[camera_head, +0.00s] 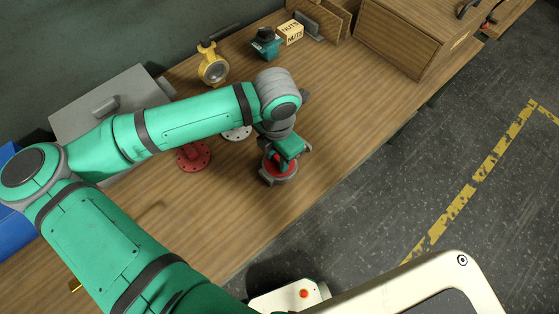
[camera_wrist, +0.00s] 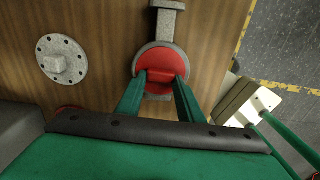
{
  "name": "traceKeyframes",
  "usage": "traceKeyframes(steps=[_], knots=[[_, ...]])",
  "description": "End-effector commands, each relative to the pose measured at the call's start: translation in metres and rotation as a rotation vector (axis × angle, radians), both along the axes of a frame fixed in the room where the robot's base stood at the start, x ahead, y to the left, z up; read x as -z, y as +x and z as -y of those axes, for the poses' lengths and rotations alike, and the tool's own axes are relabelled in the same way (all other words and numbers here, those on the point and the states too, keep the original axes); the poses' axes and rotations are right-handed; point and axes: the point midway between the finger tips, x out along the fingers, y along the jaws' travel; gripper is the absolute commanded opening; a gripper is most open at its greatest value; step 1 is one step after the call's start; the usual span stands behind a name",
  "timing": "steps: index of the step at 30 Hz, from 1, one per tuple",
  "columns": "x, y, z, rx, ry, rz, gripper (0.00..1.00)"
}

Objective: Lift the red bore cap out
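The red bore cap (camera_wrist: 160,62) is a round disc with a raised bar-shaped tab. It sits in the round grey mouth of a valve casting (camera_wrist: 166,22). In the head view the red cap (camera_head: 268,168) and the grey casting (camera_head: 277,180) show under my gripper, partly hidden by it. My gripper (camera_wrist: 161,77) has its two green fingers apart, one at each end of the tab. I cannot tell whether the fingers press on the tab or stand just clear of it.
A grey flanged part (camera_wrist: 62,60) lies to the left in the wrist view. A red flange (camera_head: 194,156), a yellow valve (camera_head: 212,70), a teal part (camera_head: 265,45) and a nuts box (camera_head: 291,33) stand on the wooden bench (camera_head: 340,130). The bench right of the casting is clear.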

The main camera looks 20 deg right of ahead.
Motion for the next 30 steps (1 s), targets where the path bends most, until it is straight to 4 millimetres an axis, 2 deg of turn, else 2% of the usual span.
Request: traceKeyframes(steps=[1, 2, 16, 24, 30], knots=[[0.000, 0.000, 0.000, 0.000, 0.000, 0.000, 0.18], [0.000, 0.000, 0.000, 0.000, 0.000, 0.000, 0.13], [-0.006, 0.000, 0.000, 0.000, 0.001, 0.001, 0.12], [-0.031, 0.000, 0.001, 0.004, 0.001, 0.003, 0.12], [-0.054, -0.009, 0.003, 0.012, 0.001, 0.003, 0.12]])
